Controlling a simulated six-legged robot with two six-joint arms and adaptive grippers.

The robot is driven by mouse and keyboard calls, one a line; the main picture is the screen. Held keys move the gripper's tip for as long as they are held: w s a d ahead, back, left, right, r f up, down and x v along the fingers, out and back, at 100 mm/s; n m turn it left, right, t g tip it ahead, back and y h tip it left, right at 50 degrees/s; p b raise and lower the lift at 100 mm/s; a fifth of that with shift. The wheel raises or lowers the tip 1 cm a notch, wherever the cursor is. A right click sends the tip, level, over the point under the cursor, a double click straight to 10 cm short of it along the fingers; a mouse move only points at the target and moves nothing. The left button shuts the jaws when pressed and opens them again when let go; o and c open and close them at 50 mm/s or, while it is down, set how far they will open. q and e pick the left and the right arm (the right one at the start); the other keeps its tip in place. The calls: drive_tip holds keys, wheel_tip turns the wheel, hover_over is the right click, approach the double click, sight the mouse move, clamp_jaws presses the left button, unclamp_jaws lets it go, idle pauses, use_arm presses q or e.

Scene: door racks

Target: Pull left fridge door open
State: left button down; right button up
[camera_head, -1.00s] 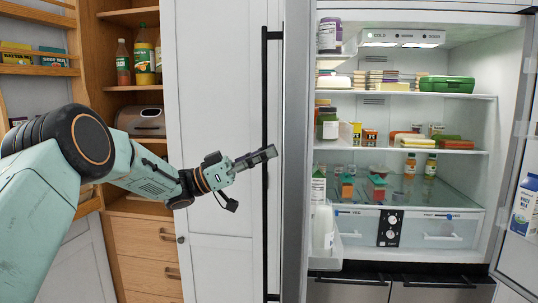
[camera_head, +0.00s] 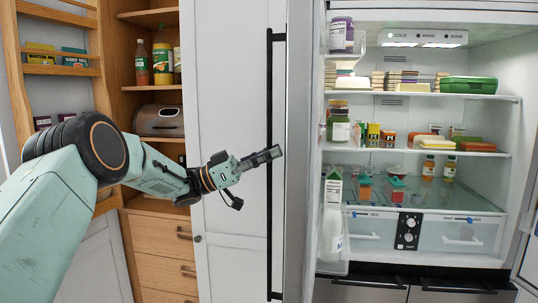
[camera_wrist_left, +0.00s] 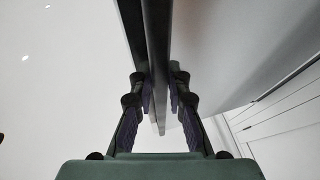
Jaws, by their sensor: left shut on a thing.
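The left fridge door (camera_head: 302,170) stands swung open, seen almost edge-on, with bins of bottles and jars on its inner side. Its long black vertical handle (camera_head: 276,85) runs along its left side. My left gripper (camera_head: 268,156) is at the handle's mid-height. In the left wrist view the left gripper's fingers (camera_wrist_left: 160,92) sit on either side of the dark handle bar (camera_wrist_left: 156,45) and are shut on it. The exact finger contact is partly hidden in shadow. My right gripper is out of view.
The fridge interior (camera_head: 420,185) shows shelves of food and a clear drawer. A white panel (camera_head: 230,130) stands behind the handle. Wooden shelves (camera_head: 150,100) with bottles are at the left. An open right door edge shows at the far right.

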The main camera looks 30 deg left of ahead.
use_arm(q)
drive_tip(key=c, duration=1.3)
unclamp_jaws()
drive_tip(key=v, duration=1.2)
drive_tip(key=shift+w, duration=0.1)
